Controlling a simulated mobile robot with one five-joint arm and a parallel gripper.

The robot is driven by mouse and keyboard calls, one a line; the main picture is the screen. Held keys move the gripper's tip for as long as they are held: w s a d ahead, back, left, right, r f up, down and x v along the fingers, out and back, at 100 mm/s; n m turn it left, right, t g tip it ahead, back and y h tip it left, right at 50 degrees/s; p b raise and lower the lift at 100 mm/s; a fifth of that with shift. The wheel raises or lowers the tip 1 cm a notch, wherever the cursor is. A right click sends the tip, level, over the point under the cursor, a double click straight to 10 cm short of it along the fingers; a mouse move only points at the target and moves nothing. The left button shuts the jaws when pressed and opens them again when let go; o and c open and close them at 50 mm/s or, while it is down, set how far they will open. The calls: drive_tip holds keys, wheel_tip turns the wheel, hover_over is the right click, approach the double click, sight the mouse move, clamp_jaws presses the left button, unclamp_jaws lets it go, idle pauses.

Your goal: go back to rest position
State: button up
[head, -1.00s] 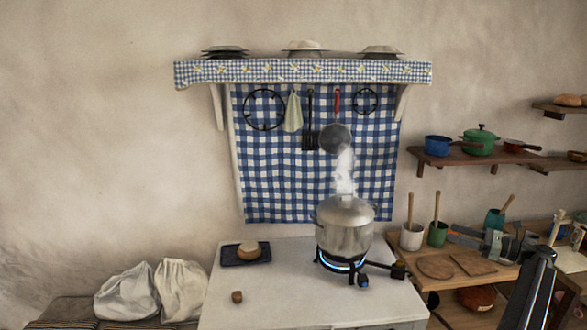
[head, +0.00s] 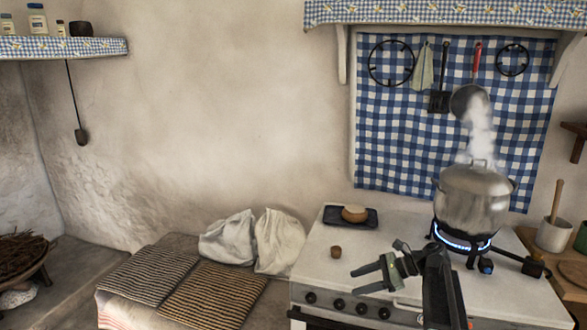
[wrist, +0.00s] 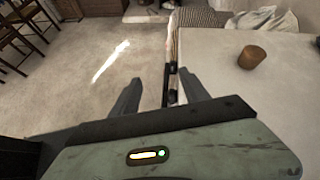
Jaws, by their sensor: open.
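My gripper (head: 374,276) is open and empty in the head view, held above the front part of the white stove top. Its two dark fingers point left in that view. In the wrist view my gripper (wrist: 158,92) shows its fingers spread apart, with the floor and the stove's edge beyond them and nothing between them.
A steaming pot (head: 474,198) stands on a lit burner (head: 462,240), right of my gripper. Cloth sacks (head: 279,242) lie left.

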drive_tip(key=s+a+f+n+g+h+b, duration=0.2)
drive_tip(key=s+a+f+n+h+b, duration=0.25)
drive_tip(key=s+a+f, duration=0.4)
drive_tip(key=s+a+f+n+g+h+b, duration=0.1)
drive_tip(key=s+a+f+n+h+b, duration=0.35)
drive_tip(key=f, duration=0.75)
drive_tip(key=s+d+n+h+p, duration=0.2)
drive_tip(key=s+d+n+h, duration=0.15)
drive_tip(key=d+n, duration=0.5)
wheel_tip(320, 180, up, 14)
drive_tip(key=p, duration=1.4)
drive_tip(key=shift+s+a+n+t+y, duration=0.15)
drive_tip(key=shift+a+n+t+y, duration=0.2)
drive_tip(key=shift+n, duration=0.1)
